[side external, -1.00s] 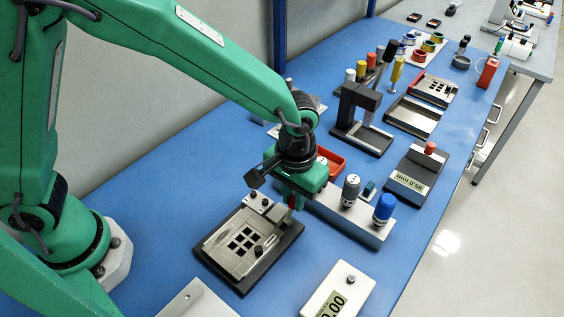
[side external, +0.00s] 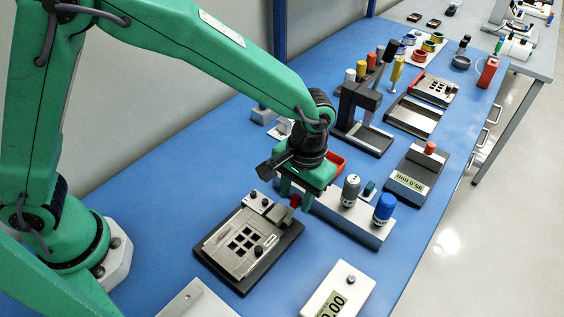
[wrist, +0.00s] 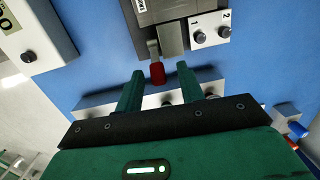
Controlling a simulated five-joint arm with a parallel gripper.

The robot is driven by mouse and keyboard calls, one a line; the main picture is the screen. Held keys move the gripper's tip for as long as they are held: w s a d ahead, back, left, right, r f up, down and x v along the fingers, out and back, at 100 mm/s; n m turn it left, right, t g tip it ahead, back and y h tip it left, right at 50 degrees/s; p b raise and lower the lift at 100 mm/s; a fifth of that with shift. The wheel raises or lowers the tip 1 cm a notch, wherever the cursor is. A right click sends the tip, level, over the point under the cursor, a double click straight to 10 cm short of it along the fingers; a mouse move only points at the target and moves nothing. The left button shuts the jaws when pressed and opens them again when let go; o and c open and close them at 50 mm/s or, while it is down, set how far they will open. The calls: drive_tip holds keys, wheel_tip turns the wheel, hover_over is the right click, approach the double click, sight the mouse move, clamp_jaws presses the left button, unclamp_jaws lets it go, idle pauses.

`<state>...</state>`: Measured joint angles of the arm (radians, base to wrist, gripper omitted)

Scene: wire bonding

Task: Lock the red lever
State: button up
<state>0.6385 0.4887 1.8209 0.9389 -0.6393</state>
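The red lever (wrist: 157,73) shows its red tip on a grey arm at the edge of the clamp fixture (wrist: 165,12). In the side view the red lever tip (side external: 296,200) is at the fixture's far right corner, partly covered by my gripper. The fixture (side external: 232,250) is a grey plate with several square windows on a dark base. My gripper (wrist: 159,70) is open, its two green fingers spread on either side of the red tip, with visible gaps between. In the side view my gripper (side external: 294,198) hangs just over the lever.
A grey block with knobs marked 1 and 2 (wrist: 211,36) sits beside the lever. A long grey rail with a blue-capped post (side external: 384,208) and a grey-capped post (side external: 350,190) stands close to the right. A white display box (side external: 334,290) is in front.

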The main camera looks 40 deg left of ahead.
sight(300, 196)
drive_tip(key=shift+r, duration=0.1)
drive_tip(key=shift+w+d+r, duration=0.15)
drive_tip(key=shift+w+r, duration=0.05)
drive_tip(key=shift+r, duration=1.7)
drive_tip(key=shift+w+d+r, duration=0.1)
drive_tip(key=shift+w+r, duration=0.05)
drive_tip(key=shift+r, duration=1.75)
drive_tip(key=shift+s, duration=0.1)
drive_tip(key=shift+s+a+r+t+h, duration=0.2)
drive_tip(key=shift+s+r+t+h, duration=0.2)
drive_tip(key=shift+s+r+t, duration=0.1)
drive_tip(key=shift+f, duration=0.2)
drive_tip(key=shift+f, duration=3.75)
